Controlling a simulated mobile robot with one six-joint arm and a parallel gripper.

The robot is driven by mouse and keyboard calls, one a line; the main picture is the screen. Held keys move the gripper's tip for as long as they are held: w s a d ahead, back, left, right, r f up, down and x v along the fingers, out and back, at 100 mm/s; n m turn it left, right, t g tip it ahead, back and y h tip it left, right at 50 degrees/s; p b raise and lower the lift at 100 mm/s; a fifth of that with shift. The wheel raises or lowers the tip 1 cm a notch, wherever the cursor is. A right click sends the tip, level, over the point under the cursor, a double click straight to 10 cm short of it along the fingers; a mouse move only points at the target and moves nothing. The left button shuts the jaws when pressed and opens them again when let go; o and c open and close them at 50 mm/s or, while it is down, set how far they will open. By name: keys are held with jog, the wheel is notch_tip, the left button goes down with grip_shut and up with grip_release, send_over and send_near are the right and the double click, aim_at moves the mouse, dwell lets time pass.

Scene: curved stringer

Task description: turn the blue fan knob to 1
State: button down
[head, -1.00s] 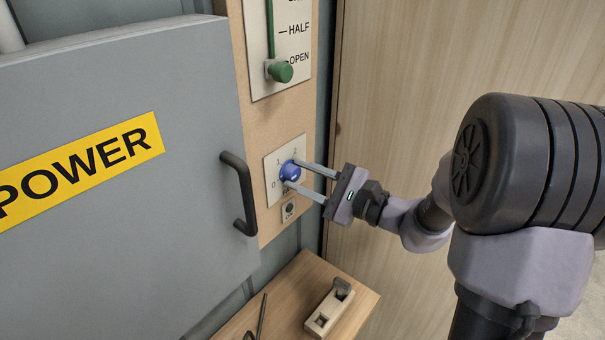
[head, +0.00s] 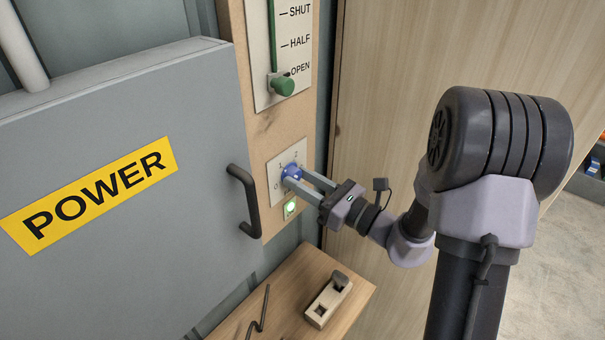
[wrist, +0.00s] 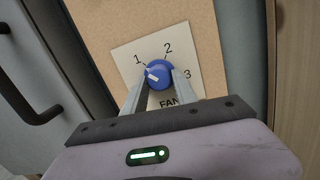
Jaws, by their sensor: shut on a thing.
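The blue fan knob (head: 291,172) sits on a pale dial plate (head: 274,188) marked with numbers on the wooden panel. It also shows in the wrist view (wrist: 160,70), where its white mark is on the left side, pointing roughly toward the 1. The 2 and 3 are at upper right and right; the 0 is hidden in the wrist view. My gripper (head: 304,182) is shut on the knob, one finger on each side, and its fingers also flank the knob in the wrist view (wrist: 158,84).
A grey POWER cabinet door (head: 130,110) with a dark handle (head: 243,200) stands left of the dial. A green slider knob (head: 283,86) is above, near OPEN. A wooden shelf below holds a plane-like block (head: 328,300) and a dark bent rod (head: 260,318).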

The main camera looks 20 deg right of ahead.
jog(key=shift+m+p, duration=0.35)
jog(key=shift+m, duration=0.25)
jog(key=c, duration=1)
grip_release()
jog(key=p+v, duration=0.1)
jog(key=v, duration=1.6)
jog(key=shift+s, duration=0.25)
jog(key=shift+f, duration=0.1)
